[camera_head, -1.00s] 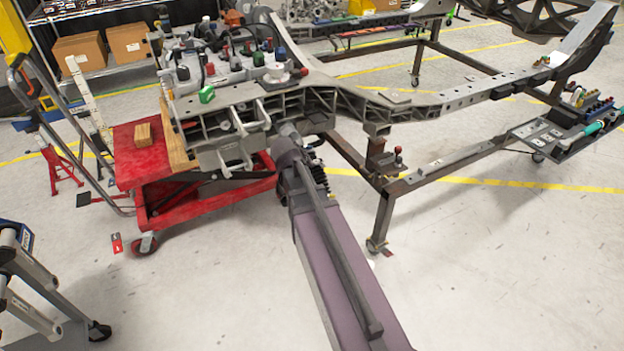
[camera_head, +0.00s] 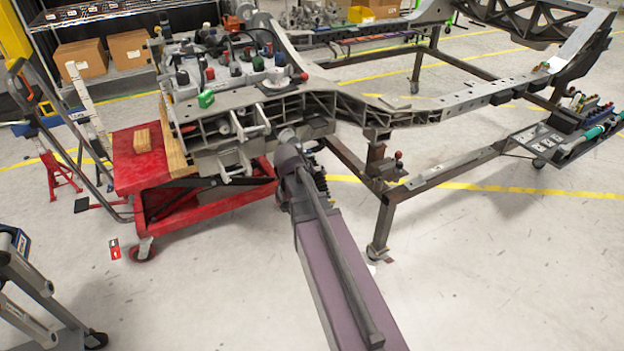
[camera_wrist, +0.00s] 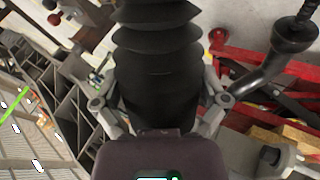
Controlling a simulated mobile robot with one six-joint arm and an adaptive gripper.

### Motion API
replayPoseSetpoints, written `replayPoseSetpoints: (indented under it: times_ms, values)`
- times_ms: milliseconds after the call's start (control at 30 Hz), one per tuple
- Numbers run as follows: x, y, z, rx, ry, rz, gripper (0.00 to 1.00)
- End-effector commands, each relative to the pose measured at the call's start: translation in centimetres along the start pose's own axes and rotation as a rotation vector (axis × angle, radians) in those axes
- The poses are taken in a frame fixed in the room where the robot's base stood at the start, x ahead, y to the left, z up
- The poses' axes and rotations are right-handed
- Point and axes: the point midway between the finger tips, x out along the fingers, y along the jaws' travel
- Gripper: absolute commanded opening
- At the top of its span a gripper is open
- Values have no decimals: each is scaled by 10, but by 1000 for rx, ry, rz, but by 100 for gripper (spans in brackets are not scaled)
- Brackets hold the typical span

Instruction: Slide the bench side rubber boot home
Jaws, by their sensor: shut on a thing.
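The black ribbed rubber boot (camera_wrist: 158,50) fills the upper middle of the wrist view, with its folds toward the top edge and its smooth wide end nearer me. My gripper (camera_wrist: 160,100) is shut on that wide end, one finger on each side. The boot's far end is cut off by the frame, so I cannot tell how it sits on its mating part. In the head view, the boot (camera_head: 319,180) shows as a small dark ribbed shape beside the end of my arm, below the chassis casting (camera_head: 250,125). My arm hides most of the gripper there.
A red lift cart (camera_head: 140,165) carrying wood blocks stands at left. The steel frame stand (camera_head: 383,225) is just right of my arm. A dark ball-jointed rod (camera_wrist: 290,40) lies close right of the boot. A tool tray (camera_head: 555,145) is far right. The front floor is mostly clear.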

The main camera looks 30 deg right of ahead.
Motion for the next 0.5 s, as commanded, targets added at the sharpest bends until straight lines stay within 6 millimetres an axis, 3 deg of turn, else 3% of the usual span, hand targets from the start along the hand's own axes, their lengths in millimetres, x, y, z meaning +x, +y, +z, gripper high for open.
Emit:
replayPoseSetpoints:
  times_ms: [167,500]
  values:
    - [-2,1,-17,0,0,0,32]
    - [-10,1,-74,-1,0,0,32]
